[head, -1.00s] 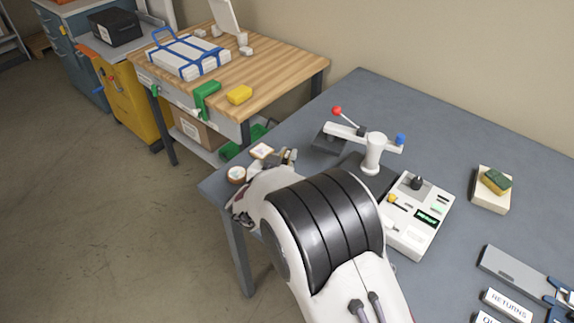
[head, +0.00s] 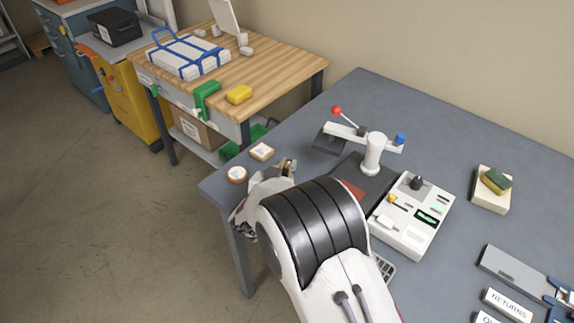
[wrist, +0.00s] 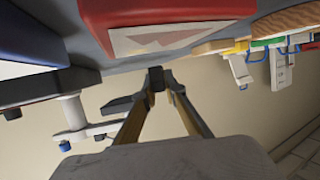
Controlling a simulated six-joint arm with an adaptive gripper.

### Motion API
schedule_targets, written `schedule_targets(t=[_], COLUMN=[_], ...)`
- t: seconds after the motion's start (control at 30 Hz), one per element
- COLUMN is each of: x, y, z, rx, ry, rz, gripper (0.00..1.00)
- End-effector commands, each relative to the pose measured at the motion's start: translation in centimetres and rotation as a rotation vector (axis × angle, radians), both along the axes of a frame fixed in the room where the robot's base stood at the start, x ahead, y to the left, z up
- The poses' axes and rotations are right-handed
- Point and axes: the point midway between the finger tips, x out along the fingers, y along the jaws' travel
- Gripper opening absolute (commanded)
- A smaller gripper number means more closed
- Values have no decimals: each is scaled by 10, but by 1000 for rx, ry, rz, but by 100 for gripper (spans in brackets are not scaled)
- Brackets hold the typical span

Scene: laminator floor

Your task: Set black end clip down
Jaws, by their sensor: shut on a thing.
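My gripper (wrist: 157,82) is shut on a small black piece, the black end clip (wrist: 156,73), which sits between its fingertips in the wrist view. The wrist picture is upside down, with the grey table along its top. In the head view my gripper (head: 288,168) is mostly hidden behind my own arm, near the table's left corner. The clip cannot be made out there, and whether it touches the table cannot be told.
Near my gripper lie a round wooden-rimmed piece (head: 237,174) and a small square piece (head: 262,151). A white lever stand (head: 373,155) and a control box (head: 412,218) stand to the right. A red block (wrist: 150,14) looms close in the wrist view.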

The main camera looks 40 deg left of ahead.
Motion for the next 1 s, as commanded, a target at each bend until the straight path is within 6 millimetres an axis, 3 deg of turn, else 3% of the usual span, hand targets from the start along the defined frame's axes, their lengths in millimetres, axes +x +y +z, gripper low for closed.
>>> schedule_targets(t=[0.57, 0.6, 0.63, 1.0], x=[0, 0, 0, 0], y=[0, 0, 0, 0], z=[-8, -8, -8, -8], rx=[1, 1, 0, 0], ry=[-1, -1, -1, -1], rz=[1, 1, 0, 0], gripper=[0, 21, 27, 27])
